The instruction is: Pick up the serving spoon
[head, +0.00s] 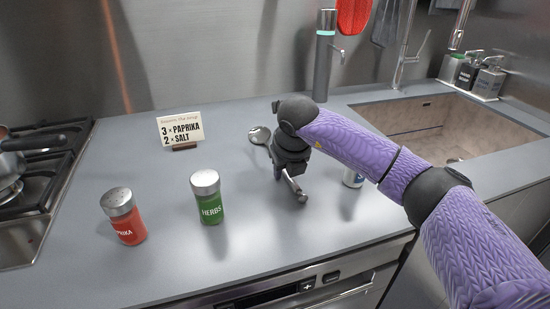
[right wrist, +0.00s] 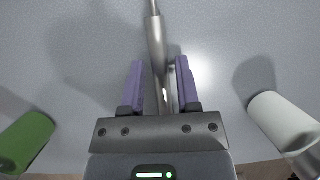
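The metal serving spoon lies on the grey counter. Its bowl (head: 259,135) shows left of my right gripper in the head view, and its handle end (head: 297,190) shows on the near side; the middle is hidden. My right gripper (head: 287,172) points down over the handle. In the right wrist view, the handle (right wrist: 156,45) runs down between the two purple-padded fingers (right wrist: 160,82). The fingers look open, with narrow gaps beside the handle. My left gripper is not in view.
A green herbs shaker (head: 208,197) and a red paprika shaker (head: 124,216) stand to the left. A white shaker (head: 353,178) is partly hidden behind my right arm. A note card (head: 180,130) stands behind. A sink (head: 440,125) is right, a stove (head: 35,175) left.

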